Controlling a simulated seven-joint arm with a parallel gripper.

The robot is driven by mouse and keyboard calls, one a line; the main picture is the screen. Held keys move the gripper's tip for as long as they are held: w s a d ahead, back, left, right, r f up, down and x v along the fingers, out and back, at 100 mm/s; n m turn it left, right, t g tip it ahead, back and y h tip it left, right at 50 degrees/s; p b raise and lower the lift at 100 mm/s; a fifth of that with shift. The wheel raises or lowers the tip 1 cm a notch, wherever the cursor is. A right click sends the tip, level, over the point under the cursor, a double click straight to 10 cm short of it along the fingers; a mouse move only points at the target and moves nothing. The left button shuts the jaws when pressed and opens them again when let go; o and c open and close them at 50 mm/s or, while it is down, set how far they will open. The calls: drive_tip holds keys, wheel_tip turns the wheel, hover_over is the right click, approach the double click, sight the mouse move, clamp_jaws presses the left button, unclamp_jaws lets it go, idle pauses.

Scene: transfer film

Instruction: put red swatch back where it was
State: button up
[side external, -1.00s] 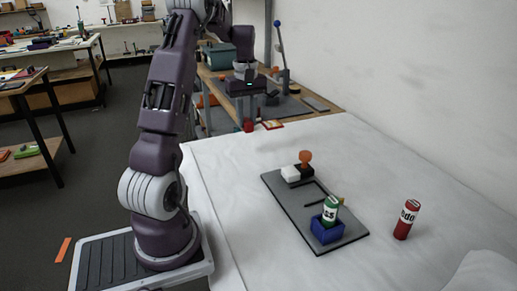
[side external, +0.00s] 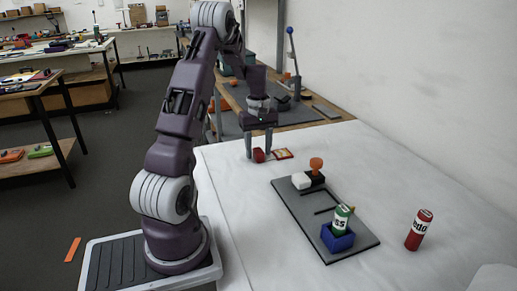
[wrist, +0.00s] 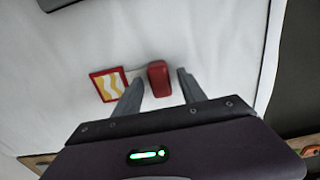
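A small red block (side external: 258,155) lies near the far edge of the white table, beside a red-bordered card (side external: 283,153) with yellow and white markings. I cannot tell for sure which is the red swatch. In the wrist view, the red block (wrist: 158,72) shows in the gap between my fingers, and the card (wrist: 97,85) lies just left of the left finger. My gripper (side external: 258,152) points down at the block with its fingers apart, wider than the block. It also shows in the wrist view (wrist: 161,74). Contact with the block is not visible.
A dark grey board (side external: 358,243) carries a blue holder (side external: 337,241) with a green-and-white roll (side external: 342,216), a white block (side external: 301,181) and an orange-knobbed piece (side external: 316,164). A red-and-white roll (side external: 418,230) stands to the right. The white table's (side external: 250,235) front is clear.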

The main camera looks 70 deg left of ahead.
wheel_tip(320, 180, up, 12)
drive_tip(key=w+d+r+m+t, duration=0.15)
drive_tip(key=d+r+m, duration=0.35)
drive_tip(key=d, duration=0.6)
drive_tip(key=s+d+r+m+t, duration=0.15)
drive_tip(key=s+d+m, duration=0.3)
drive_tip(key=d, duration=0.55)
drive_tip(key=s+d+r+m+t, duration=0.15)
drive_tip(key=s+d+m, duration=0.3)
drive_tip(key=d, duration=0.55)
drive_tip(key=s+d+f+m+t, duration=0.1)
drive_tip(key=s+d+f+m, duration=0.1)
drive_tip(key=s+d+m, duration=0.2)
drive_tip(key=shift+s+d+f, duration=0.25)
drive_tip(key=shift+s, duration=0.95)
